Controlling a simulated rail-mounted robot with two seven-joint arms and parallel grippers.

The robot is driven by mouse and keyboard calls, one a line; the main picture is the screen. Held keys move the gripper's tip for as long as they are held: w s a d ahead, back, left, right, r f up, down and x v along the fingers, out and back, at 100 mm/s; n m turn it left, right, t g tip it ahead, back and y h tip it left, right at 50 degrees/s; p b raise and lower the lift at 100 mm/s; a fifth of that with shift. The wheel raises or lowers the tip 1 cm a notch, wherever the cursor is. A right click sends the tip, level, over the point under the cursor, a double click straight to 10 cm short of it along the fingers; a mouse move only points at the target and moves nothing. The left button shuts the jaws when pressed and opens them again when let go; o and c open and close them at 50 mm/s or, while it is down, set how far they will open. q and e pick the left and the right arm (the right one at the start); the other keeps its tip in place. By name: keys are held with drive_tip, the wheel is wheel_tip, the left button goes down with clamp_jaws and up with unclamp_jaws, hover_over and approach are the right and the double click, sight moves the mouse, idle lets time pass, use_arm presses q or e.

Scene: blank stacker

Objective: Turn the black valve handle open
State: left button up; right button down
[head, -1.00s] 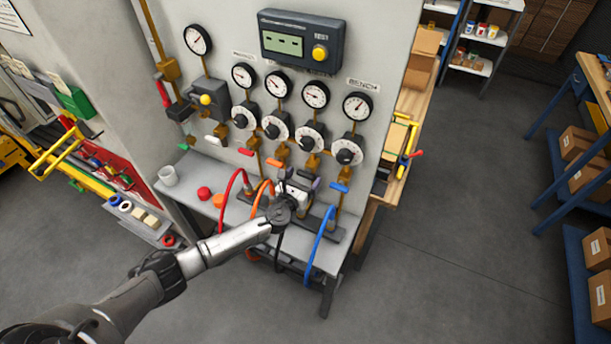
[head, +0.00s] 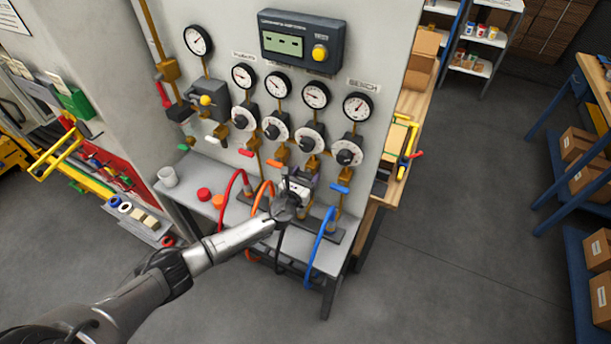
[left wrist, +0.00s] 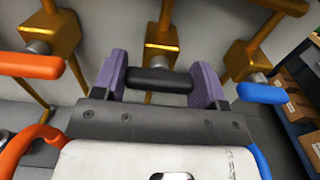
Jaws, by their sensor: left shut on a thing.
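The black valve handle (left wrist: 158,80) is a short dark bar in the left wrist view, lying crosswise in front of a brass valve body (left wrist: 161,42). The purple-padded fingers of my left gripper (left wrist: 160,82) are shut on it, one at each end. In the head view my left gripper (head: 300,183) is at the panel above the bench, between the orange handle (head: 278,164) and the blue handle (head: 340,188), and it hides the black handle. My right gripper is not in view.
Red (head: 231,190), orange and blue (head: 319,245) hoses rise close around my left gripper. Dials and gauges (head: 315,95) sit on the panel above. The floor at right is clear.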

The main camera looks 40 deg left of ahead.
use_arm(q)
drive_tip(key=shift+c, duration=0.9)
drive_tip(key=n+b, duration=0.1)
drive_tip(key=n, duration=0.1)
drive_tip(key=shift+f+n+b, duration=0.15)
drive_tip(key=shift+n+b, duration=0.15)
drive_tip(key=shift+b, duration=0.1)
drive_tip(key=n+b, duration=0.2)
drive_tip(key=n, duration=0.3)
drive_tip(key=shift+n, duration=0.3)
drive_tip(key=n+b, duration=0.1)
drive_tip(key=n, duration=0.8)
drive_tip(key=shift+b, duration=0.35)
drive_tip(key=shift+n, duration=0.5)
drive_tip(key=o, duration=0.9)
